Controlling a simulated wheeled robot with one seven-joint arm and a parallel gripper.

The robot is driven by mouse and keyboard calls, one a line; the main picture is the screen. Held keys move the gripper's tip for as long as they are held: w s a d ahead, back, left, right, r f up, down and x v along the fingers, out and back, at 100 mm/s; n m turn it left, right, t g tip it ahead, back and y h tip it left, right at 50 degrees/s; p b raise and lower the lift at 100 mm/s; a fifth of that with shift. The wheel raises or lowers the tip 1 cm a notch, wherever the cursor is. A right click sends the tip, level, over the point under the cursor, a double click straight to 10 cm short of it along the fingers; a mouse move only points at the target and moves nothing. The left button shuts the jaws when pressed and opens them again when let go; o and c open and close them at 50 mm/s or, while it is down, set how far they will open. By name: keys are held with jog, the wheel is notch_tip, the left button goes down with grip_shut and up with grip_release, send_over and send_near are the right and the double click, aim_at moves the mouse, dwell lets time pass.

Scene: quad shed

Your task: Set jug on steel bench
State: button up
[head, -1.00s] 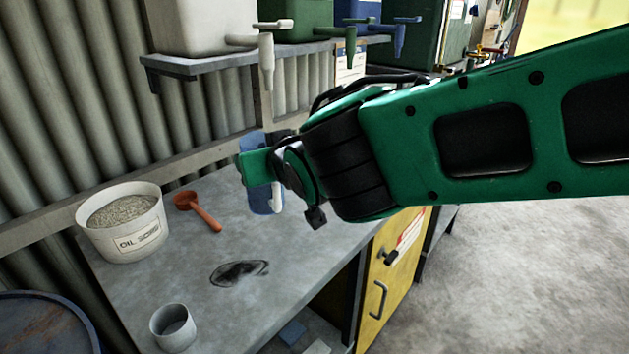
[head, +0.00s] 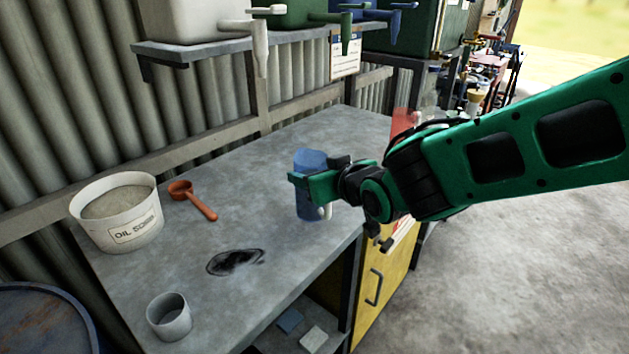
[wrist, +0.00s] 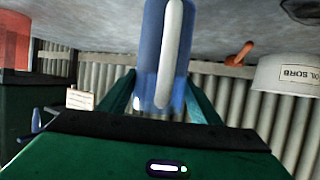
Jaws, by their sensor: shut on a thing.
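The blue jug (head: 309,160) with a pale handle is upright at the right part of the grey steel bench (head: 205,285), near its front edge. My gripper (head: 309,182) is shut around the jug's body, and its fingers cover part of it. In the wrist view the jug (wrist: 153,50) shows between my two green fingers, its pale handle facing the camera. The jug's base is at or very near the bench top; I cannot tell if it touches.
On the bench stand a white oil-sorb tub (head: 138,236), an orange scoop (head: 193,199) and a grey cup (head: 169,317). A dark stain (head: 235,261) marks the top. A shelf with tapped containers (head: 190,18) hangs behind. Clear bench lies around the jug.

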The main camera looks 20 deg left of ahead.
jog(key=shift+f, duration=0.9)
jog(key=o, duration=1.6)
jog(key=v, duration=1.2)
jog(key=shift+f, duration=0.1)
